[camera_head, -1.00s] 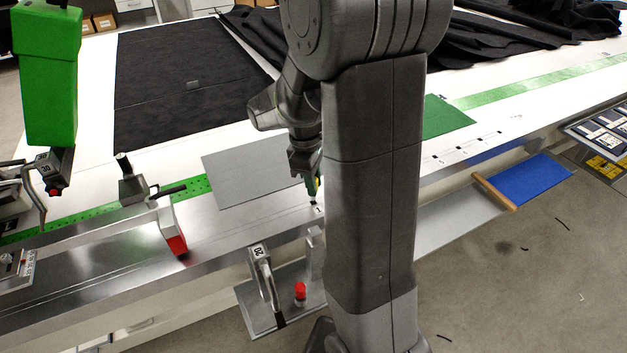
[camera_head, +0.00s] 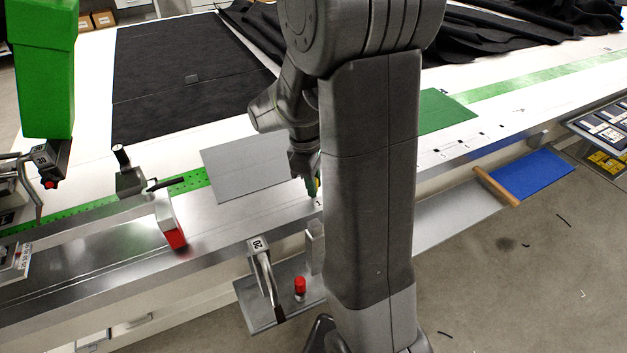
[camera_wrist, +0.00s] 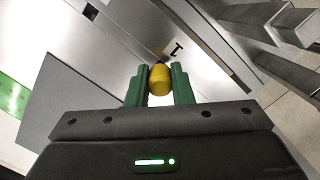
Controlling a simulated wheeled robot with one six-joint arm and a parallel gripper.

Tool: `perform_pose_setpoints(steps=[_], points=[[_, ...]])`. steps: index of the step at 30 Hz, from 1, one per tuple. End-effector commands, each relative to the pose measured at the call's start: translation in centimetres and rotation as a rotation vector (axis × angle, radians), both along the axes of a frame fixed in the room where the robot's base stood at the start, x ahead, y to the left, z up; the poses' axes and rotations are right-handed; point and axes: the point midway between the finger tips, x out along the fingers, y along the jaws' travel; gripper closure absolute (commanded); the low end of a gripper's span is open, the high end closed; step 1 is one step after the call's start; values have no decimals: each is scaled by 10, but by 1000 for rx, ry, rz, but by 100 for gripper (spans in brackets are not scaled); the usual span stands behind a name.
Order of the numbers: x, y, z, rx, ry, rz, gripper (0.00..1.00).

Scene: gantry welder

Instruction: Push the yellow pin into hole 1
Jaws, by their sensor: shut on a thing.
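The yellow pin (camera_wrist: 159,80) is held between the green fingers of my gripper (camera_wrist: 159,88) in the wrist view. The pin's far end meets the metal table rail (camera_wrist: 130,45), just beside the printed mark "1" (camera_wrist: 176,48). Hole 1 itself is hidden beneath the pin or too small to make out. In the head view my gripper (camera_head: 313,188) points down at the rail by the mark, partly hidden by my arm. A sliver of the yellow pin (camera_head: 318,184) shows there. I cannot tell how deep the pin sits.
A grey plate (camera_head: 245,170) lies left of my gripper. A clamp marked 20 (camera_head: 262,265) and a red-topped piece (camera_head: 300,287) stand on a lower shelf in front. A red-ended block (camera_head: 172,225) sits further left. Another dark hole (camera_wrist: 90,11) shows at the upper left.

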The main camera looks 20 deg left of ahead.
Motion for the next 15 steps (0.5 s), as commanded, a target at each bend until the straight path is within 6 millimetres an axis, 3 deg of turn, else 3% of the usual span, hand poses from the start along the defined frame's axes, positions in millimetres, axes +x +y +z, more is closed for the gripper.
perform_pose_setpoints(steps=[12, 13, 15], points=[[0, 0, -11, 0, 0, 0, 100], [0, 0, -10, 0, 0, 0, 74], [0, 0, -10, 0, 0, 0, 60]])
